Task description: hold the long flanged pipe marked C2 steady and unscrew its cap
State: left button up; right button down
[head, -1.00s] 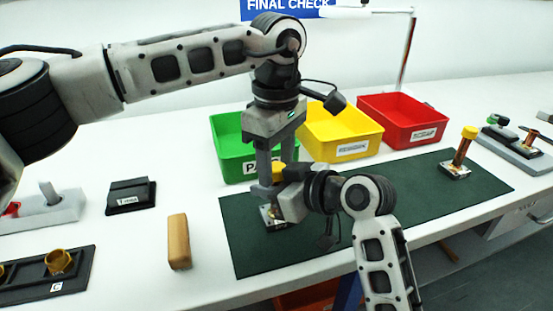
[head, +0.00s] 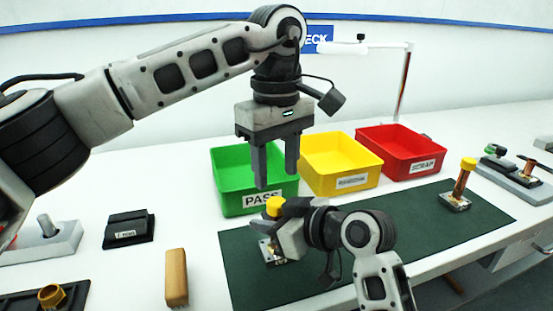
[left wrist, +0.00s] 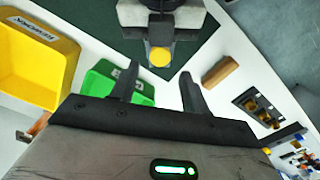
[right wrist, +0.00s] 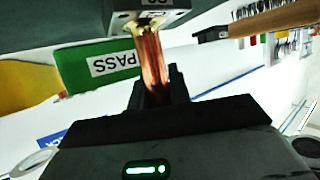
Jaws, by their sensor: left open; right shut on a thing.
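The held flanged pipe (right wrist: 152,58) is a copper tube with a flange (right wrist: 150,20) whose marking is only partly legible. It stands upright on the green mat, and its yellow cap (head: 274,206) is on top. The cap also shows in the left wrist view (left wrist: 160,57). My right gripper (head: 284,232) is shut on the pipe below the cap. My left gripper (head: 276,180) is open and empty above the cap, with its fingers pointing down and clear of it.
A second capped pipe (head: 462,182) stands at the mat's right. Green (head: 232,206), yellow (head: 340,184) and red (head: 408,171) bins stand behind the green mat (head: 370,225). A wooden block (head: 176,277) and a black label block (head: 129,230) lie left.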

aim_at(276, 201)
pick_arm(q)
notch_tip(276, 201, down, 6)
dwell(0.4)
jog(key=shift+c, duration=0.3)
jog(key=c, duration=0.9)
jog(key=shift+n, duration=1.8)
grip_shut()
jog(key=o, duration=1)
grip_release()
jog(key=shift+r, duration=0.1)
